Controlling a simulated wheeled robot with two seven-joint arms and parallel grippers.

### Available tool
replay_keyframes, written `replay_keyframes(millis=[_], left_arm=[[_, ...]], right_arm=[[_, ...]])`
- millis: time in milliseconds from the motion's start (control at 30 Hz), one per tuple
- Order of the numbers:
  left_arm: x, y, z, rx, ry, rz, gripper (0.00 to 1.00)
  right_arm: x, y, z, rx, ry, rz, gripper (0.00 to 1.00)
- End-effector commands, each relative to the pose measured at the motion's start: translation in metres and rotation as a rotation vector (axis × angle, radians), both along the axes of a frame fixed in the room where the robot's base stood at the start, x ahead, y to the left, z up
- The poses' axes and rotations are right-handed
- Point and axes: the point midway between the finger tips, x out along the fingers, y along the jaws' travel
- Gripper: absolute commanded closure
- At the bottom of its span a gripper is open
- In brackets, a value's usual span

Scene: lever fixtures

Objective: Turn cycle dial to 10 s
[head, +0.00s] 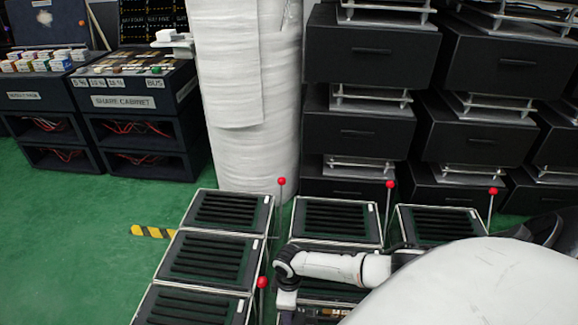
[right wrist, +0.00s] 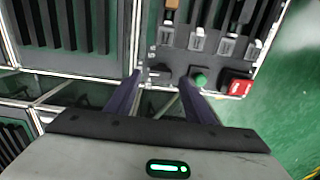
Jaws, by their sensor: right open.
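A control panel (right wrist: 178,60) shows at the top of the right wrist view. A small dark knob with a pale mark (right wrist: 158,72) sits on its near edge. It may be the cycle dial; its scale and any 10 s mark are too small to read. My right gripper (right wrist: 161,77) is open and empty, with its two dark fingertips on either side of this knob in the picture. I cannot tell whether they touch it. In the head view my right arm's end (head: 287,298) is at the bottom, its fingers cut off. My left gripper is out of view.
A round green button (right wrist: 200,78) sits just right of the right fingertip, with a red switch (right wrist: 238,86) farther right. Black slatted boxes (head: 207,258) and upright red-knobbed levers (head: 281,182) stand around the arm. Green floor (head: 70,250) is clear at left.

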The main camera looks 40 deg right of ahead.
Motion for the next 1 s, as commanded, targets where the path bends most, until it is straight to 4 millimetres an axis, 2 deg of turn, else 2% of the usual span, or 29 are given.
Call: replay_keyframes(millis=[67,133,200,400,600,1000], left_arm=[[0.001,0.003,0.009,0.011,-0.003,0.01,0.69],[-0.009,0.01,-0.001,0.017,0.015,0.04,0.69],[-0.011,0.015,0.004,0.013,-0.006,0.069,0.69],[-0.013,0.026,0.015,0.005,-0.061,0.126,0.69],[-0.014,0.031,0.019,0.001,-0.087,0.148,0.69],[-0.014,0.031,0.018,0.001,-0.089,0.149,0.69]], right_arm=[[0.001,-0.001,0.019,0.0,-0.001,0.001,0.52],[0.0,0.0,0.034,0.0,-0.001,0.001,0.52],[0.0,-0.001,0.049,-0.001,-0.001,0.001,0.52],[0.0,-0.001,0.082,-0.001,-0.001,0.0,0.52],[-0.001,0.0,0.094,0.0,0.002,0.0,0.52],[-0.001,0.0,0.094,0.0,0.002,0.0,0.52]])
